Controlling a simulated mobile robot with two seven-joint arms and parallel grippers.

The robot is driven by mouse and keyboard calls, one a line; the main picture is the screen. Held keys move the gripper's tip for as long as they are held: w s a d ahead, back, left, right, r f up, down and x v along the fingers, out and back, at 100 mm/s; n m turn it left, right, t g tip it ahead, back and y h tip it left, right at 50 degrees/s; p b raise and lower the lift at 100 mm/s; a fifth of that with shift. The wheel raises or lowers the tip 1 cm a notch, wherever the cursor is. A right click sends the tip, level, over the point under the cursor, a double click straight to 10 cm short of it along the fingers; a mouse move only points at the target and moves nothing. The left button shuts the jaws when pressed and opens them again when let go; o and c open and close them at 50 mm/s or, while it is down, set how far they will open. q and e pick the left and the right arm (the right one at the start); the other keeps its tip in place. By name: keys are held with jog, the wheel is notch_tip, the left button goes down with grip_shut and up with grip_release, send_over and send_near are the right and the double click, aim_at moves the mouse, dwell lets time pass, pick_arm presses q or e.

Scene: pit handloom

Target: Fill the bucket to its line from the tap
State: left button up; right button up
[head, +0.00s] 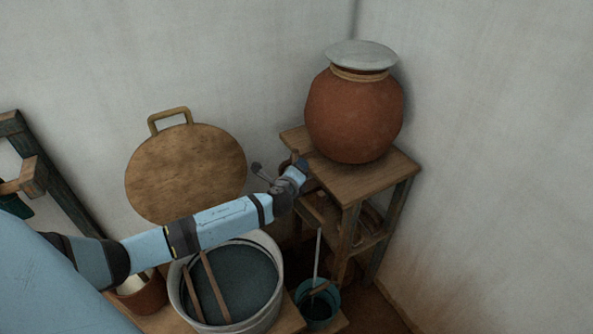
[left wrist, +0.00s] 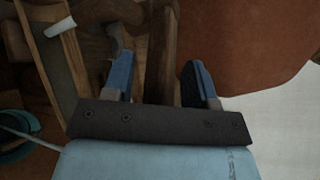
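A small teal bucket (head: 304,288) stands low below the wooden stand, with a pale stick rising from it. Its dark inside hides the water level, and I see no line. Its rim shows in the left wrist view (left wrist: 14,153). I cannot clearly make out a tap; a small grey lever-like part (head: 258,169) shows beside my left gripper. My left gripper (head: 300,168) is at the stand's near left edge, below the clay pot. In the left wrist view its fingers (left wrist: 162,82) are apart, with a wooden bar beyond the gap. My right gripper is out of view.
A round clay pot (head: 352,115) with a grey lid stands on the wooden stand (head: 385,172). A large grey tub (head: 272,243) of dark liquid with two sticks across it sits below my left arm. Walls close the corner.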

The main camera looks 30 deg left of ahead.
pick_arm(q)
jog(key=b+v, duration=0.1)
jog(key=v, duration=1.2)
jog(key=shift+s+r+b, duration=0.2)
jog(key=shift+s+b, duration=0.1)
jog(key=shift+s, duration=0.05)
jog(key=shift+d, duration=0.1)
